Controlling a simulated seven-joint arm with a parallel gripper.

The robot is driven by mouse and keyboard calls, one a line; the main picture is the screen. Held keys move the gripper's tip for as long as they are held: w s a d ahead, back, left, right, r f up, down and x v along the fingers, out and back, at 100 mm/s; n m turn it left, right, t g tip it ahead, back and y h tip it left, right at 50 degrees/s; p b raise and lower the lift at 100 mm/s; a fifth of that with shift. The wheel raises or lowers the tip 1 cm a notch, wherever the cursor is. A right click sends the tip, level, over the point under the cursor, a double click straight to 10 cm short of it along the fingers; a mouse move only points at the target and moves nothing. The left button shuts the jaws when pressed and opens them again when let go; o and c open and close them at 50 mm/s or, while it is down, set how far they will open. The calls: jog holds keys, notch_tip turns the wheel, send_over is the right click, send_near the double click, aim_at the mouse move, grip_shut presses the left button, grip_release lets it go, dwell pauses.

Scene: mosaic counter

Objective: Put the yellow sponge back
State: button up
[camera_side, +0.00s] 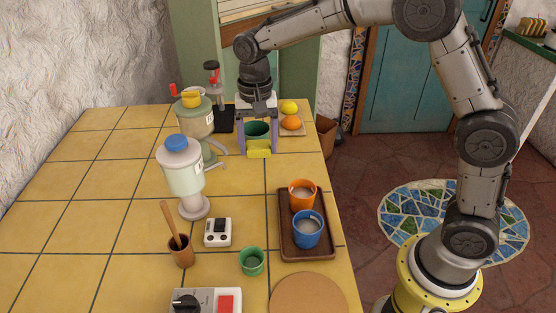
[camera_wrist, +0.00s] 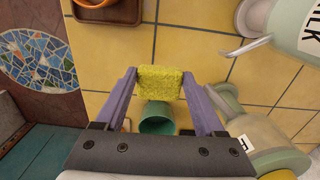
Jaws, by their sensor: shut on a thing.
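The yellow sponge (camera_side: 259,148) is gripped between the two purple fingers of my gripper (camera_side: 258,150), near the far right of the tiled counter. In the wrist view the sponge (camera_wrist: 160,83) fills the gap between the fingertips (camera_wrist: 160,82). A dark green pot (camera_side: 257,129) shows just behind the sponge in the side view, partly hidden by it and my gripper. The pot also shows in the wrist view (camera_wrist: 157,119). I cannot tell how high the sponge is above the counter.
Two dispensers, one blue-lidded (camera_side: 185,174) and one yellow-topped (camera_side: 194,117), stand to the left. A lemon (camera_side: 289,106) and an orange (camera_side: 291,123) lie right of my gripper. A brown tray (camera_side: 309,250) bears orange and blue mugs. A green cup (camera_side: 251,261) stands nearer. The left counter is clear.

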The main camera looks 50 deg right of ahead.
jog(key=s+d+r, duration=0.3)
jog(key=s+d, duration=0.2)
jog(key=s, duration=0.3)
jog(key=s+d+r, duration=0.3)
jog(key=s+d, duration=0.3)
jog(key=s, duration=0.2)
send_over(298, 157)
jog(key=f, duration=0.9)
jog(key=shift+s+a+f, duration=0.1)
jog(key=shift+s, duration=0.3)
jog(key=shift+w+f, duration=0.2)
jog(key=shift+f, duration=0.8)
jog(key=shift+w+f, duration=0.2)
jog(key=shift+f, duration=0.75)
jog(key=shift+f, duration=0.15)
jog(key=o, duration=1.2)
jog(key=shift+c, duration=0.2)
